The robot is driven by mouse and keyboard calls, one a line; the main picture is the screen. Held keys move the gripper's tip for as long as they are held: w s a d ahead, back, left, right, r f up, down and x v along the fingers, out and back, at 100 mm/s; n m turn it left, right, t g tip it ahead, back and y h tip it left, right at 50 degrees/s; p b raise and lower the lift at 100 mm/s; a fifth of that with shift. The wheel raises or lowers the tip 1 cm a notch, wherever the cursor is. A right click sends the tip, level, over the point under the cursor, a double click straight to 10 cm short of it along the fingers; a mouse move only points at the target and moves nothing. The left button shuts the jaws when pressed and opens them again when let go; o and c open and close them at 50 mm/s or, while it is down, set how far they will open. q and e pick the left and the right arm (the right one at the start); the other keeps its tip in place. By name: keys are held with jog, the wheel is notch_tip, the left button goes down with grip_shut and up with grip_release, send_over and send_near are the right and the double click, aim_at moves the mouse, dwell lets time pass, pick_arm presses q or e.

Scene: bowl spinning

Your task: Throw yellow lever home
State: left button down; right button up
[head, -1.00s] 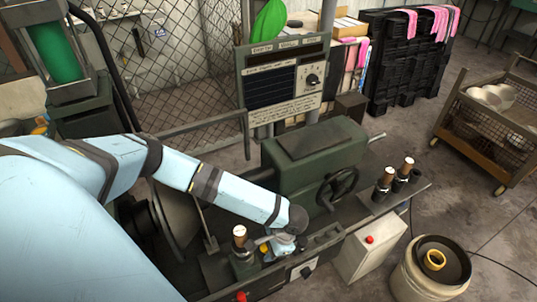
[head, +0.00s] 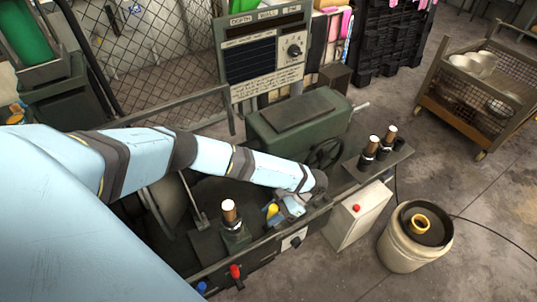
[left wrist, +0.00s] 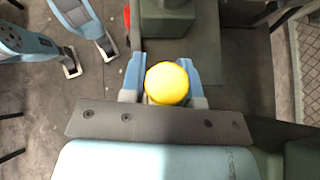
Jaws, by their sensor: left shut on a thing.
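The yellow lever (head: 272,210) shows as a rounded yellow knob on the front of the green machine. In the left wrist view its round yellow knob (left wrist: 167,83) sits between the two blue fingers. My left gripper (head: 288,207) is shut on it, with a finger on each side of the knob (left wrist: 165,80). The lever's shaft and base are hidden below the knob and gripper.
A red lever (head: 236,272) and a blue knob (head: 201,287) are lower at the front. A white box with a red button (head: 357,209) and a cream bucket (head: 412,250) stand to the right.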

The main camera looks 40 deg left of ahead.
pick_arm(q)
jog(key=shift+w+d, duration=0.1)
jog(key=shift+w, duration=0.05)
dwell(0.3)
jog(key=c, duration=0.8)
grip_release()
jog(key=shift+c, duration=0.2)
jog(key=shift+w, duration=0.1)
jog(key=b+v, duration=0.1)
jog(key=v, duration=1.2)
jog(key=shift+w+d, duration=0.25)
jog(key=shift+w, duration=0.1)
